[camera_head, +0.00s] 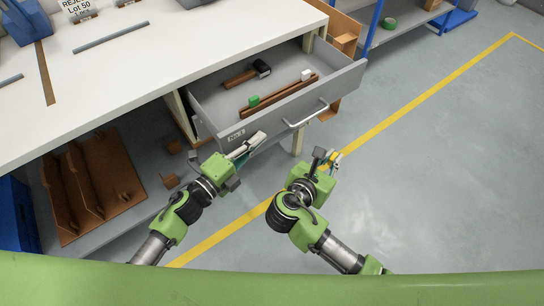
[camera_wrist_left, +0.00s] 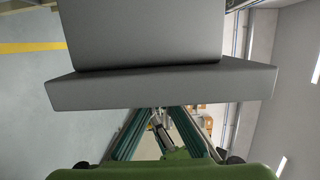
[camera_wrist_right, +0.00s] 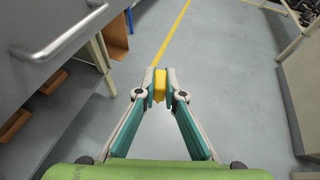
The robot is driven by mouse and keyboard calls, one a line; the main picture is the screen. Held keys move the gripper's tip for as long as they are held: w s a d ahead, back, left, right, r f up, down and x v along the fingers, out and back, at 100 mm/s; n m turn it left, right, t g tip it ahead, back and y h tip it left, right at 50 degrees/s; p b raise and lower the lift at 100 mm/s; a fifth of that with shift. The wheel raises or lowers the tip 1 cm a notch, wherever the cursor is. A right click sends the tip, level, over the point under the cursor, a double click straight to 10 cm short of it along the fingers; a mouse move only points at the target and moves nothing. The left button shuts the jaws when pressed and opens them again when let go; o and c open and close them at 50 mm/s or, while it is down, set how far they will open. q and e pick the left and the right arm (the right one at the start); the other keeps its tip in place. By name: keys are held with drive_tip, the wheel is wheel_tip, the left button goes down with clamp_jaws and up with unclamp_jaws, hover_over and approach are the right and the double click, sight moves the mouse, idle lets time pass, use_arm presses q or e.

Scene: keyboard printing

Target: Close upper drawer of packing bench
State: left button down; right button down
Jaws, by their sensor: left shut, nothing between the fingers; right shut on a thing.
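The grey upper drawer (camera_head: 250,132), labelled No.1, is pulled out of the white-topped packing bench (camera_head: 150,75). Its bar handle (camera_head: 308,114) is on the front and also shows in the right wrist view (camera_wrist_right: 62,36). My left gripper (camera_head: 258,138) is shut and empty beside the left part of the drawer front; I cannot tell whether it touches. In the left wrist view a grey panel (camera_wrist_left: 160,85) hides part of its fingers. My right gripper (camera_head: 332,157) is below and right of the handle, apart from it, shut on a small yellow object (camera_wrist_right: 160,85).
In the drawer lie a black-headed hammer (camera_head: 250,74), brown bars (camera_head: 285,94) and a green item (camera_head: 254,100). A brown divided rack (camera_head: 95,185) is under the bench. A blue-framed shelf (camera_head: 400,25) stands behind. Floor at right is clear, crossed by a yellow line (camera_head: 430,92).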

use_arm(q)
drive_tip(key=w+a+b, duration=0.2)
drive_tip(key=w+a, duration=0.2)
drive_tip(key=w, duration=0.1)
drive_tip(key=w+a+b, duration=0.2)
drive_tip(key=w+a, duration=0.2)
drive_tip(key=w, duration=0.1)
drive_tip(key=w+a+b, duration=0.2)
drive_tip(key=w+a, duration=0.2)
drive_tip(key=w, duration=0.1)
drive_tip(key=shift+w+a+f+b, duration=0.15)
drive_tip(key=shift+w+f+b, duration=0.05)
drive_tip(key=shift+w+b, duration=0.15)
drive_tip(key=shift+w+a, duration=0.35)
drive_tip(key=shift+w, duration=0.1)
drive_tip(key=shift+w+a+r, duration=0.15)
drive_tip(key=shift+a+r, duration=0.05)
drive_tip(key=shift+r, duration=0.1)
